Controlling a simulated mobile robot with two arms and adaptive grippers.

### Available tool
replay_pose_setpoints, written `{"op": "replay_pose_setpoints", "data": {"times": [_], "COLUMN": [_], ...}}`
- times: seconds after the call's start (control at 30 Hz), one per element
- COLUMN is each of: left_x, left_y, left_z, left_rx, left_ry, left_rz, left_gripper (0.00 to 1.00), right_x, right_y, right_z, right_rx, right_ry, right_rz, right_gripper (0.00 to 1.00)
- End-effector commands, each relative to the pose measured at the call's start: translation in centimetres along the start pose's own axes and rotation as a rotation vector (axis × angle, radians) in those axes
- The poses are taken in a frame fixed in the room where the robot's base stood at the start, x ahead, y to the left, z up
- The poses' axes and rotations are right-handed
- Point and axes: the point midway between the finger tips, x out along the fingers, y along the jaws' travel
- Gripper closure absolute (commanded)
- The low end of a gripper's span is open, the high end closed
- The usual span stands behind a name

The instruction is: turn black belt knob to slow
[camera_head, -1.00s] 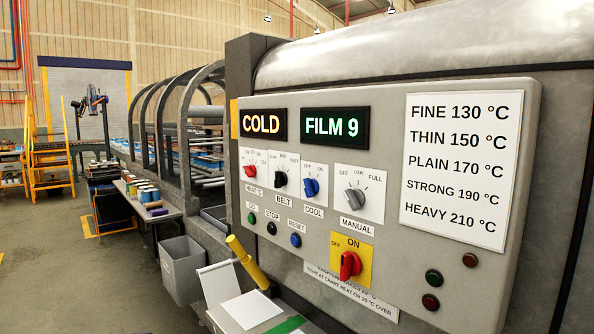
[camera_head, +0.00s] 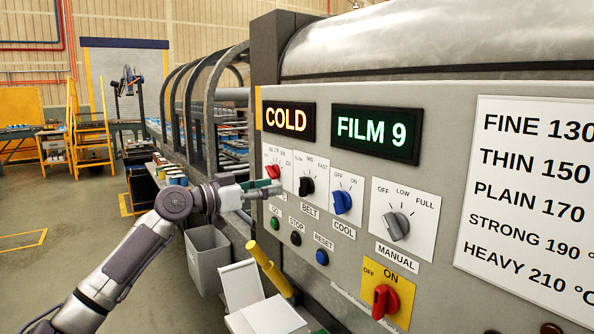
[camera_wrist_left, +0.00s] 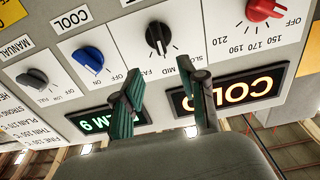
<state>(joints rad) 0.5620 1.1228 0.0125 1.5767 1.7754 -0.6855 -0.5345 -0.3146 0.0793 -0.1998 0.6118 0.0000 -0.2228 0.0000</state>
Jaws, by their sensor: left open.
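The black belt knob (camera_head: 306,186) sits on a white plate marked SLOW, MID and FAST, above the BELT label. It also shows in the left wrist view (camera_wrist_left: 158,37), upside down, with its pointer appearing to face MID. My left gripper (camera_head: 270,187) reaches in from the left, in front of the red heat knob's plate, left of the belt knob. In the wrist view its two green-padded fingers (camera_wrist_left: 166,88) are apart with nothing between them, and the belt knob lies beyond their tips. My right gripper is out of view.
Close by are the red heat knob (camera_head: 272,171), blue cool knob (camera_head: 342,202), grey manual knob (camera_head: 397,226) and red switch (camera_head: 385,301). Round buttons lie below. A yellow handle (camera_head: 268,268) juts out under the panel, beside a grey bin (camera_head: 208,258).

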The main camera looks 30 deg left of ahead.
Motion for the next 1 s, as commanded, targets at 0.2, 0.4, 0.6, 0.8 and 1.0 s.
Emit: {"op": "replay_pose_setpoints", "data": {"times": [0.2, 0.4, 0.6, 0.8, 1.0], "left_x": [4.7, 7.2, 8.0, 8.0, 8.0], "left_y": [-0.1, -0.1, -0.1, -0.1, -0.1], "left_z": [-0.7, -0.2, 0.0, 0.1, 0.1], "left_rx": [-0.005, -0.003, 0.000, 0.000, 0.000], "left_ry": [0.004, 0.001, 0.001, 0.000, 0.000], "left_rz": [-0.001, -0.002, -0.003, -0.003, -0.003], "left_gripper": [0.58, 0.58, 0.58, 0.58, 0.88], "right_x": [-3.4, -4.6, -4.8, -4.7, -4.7], "right_y": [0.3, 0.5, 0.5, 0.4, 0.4], "right_z": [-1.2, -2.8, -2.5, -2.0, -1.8], "right_rx": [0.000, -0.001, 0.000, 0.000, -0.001], "right_ry": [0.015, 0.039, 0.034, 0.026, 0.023], "right_rz": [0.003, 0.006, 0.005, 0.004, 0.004], "right_gripper": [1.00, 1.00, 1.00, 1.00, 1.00]}}
